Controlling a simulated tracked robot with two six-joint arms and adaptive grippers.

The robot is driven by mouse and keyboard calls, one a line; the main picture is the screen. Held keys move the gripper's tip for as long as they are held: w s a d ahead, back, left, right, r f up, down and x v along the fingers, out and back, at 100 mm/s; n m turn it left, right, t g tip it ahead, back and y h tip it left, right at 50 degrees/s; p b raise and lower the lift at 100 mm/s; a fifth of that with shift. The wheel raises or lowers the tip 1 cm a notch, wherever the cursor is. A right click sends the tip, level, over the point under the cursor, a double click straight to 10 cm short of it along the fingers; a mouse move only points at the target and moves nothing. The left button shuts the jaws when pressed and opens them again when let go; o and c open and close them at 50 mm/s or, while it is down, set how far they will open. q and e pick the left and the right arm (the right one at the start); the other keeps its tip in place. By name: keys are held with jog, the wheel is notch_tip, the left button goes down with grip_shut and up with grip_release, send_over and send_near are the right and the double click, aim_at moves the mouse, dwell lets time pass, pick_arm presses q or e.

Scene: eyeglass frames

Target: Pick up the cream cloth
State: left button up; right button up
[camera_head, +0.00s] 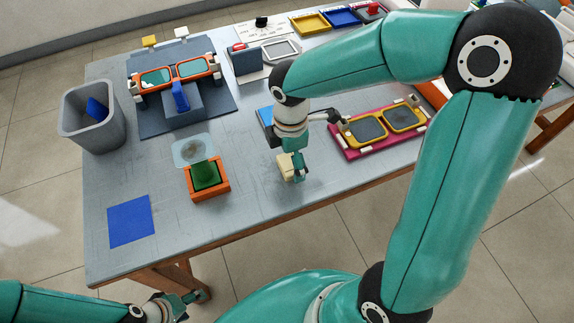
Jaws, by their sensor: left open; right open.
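The cream cloth (284,168) is a small pale piece at the front middle of the table, partly hidden by my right gripper (293,174). The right gripper points down at it with open fingers, overlapping its right side. I cannot tell whether the fingers touch it. My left gripper (187,301) is open and empty at the bottom left, below the table's front edge and far from the cloth.
Left of the cloth is an orange tray (188,196) with a green block (206,175). A blue square (131,221) lies front left, with a grey bin (93,116) behind it. Glasses fixtures stand back left (180,103) and right (381,128).

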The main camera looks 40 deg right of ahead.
aim_at(290, 161)
jog(key=shift+f, duration=0.7)
jog(key=c, duration=1)
jog(key=shift+o, duration=0.2)
jog(key=shift+r, duration=0.1)
notch_tip(290, 161, up, 20)
jog(key=p, duration=0.3)
